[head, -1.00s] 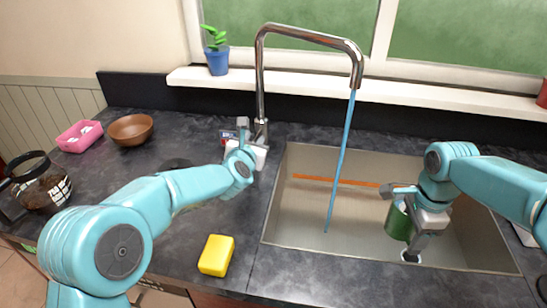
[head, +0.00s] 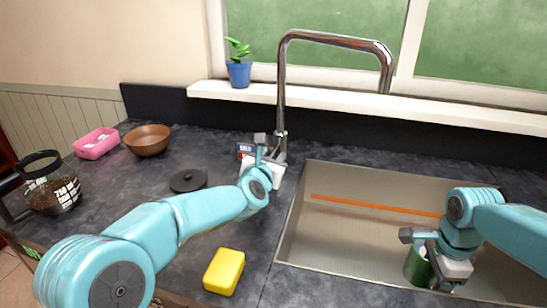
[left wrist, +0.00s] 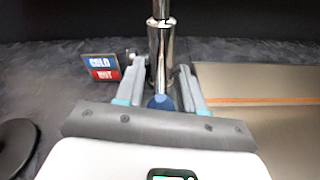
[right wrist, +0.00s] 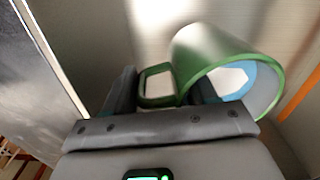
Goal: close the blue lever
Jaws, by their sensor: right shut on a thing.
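The faucet (head: 283,100) stands behind the sink with no water running from its spout. The blue lever (left wrist: 160,102) shows low on the faucet in the left wrist view; in the head view my gripper hides it. My left gripper (left wrist: 162,85) is open, with one finger on each side of the lever and faucet base; it also shows in the head view (head: 270,150). I cannot tell whether a finger touches the lever. My right gripper (head: 422,250) is shut on a green mug (right wrist: 210,55) by its handle, in or just above the sink.
The sink (head: 335,245) has an orange strip along its back. A yellow sponge (head: 224,271) lies left of the sink. A black lid (head: 188,180), brown bowl (head: 147,140), pink box (head: 96,143) and coffee pot (head: 50,185) stand farther left. A cold/hot sign (left wrist: 102,67) is beside the faucet.

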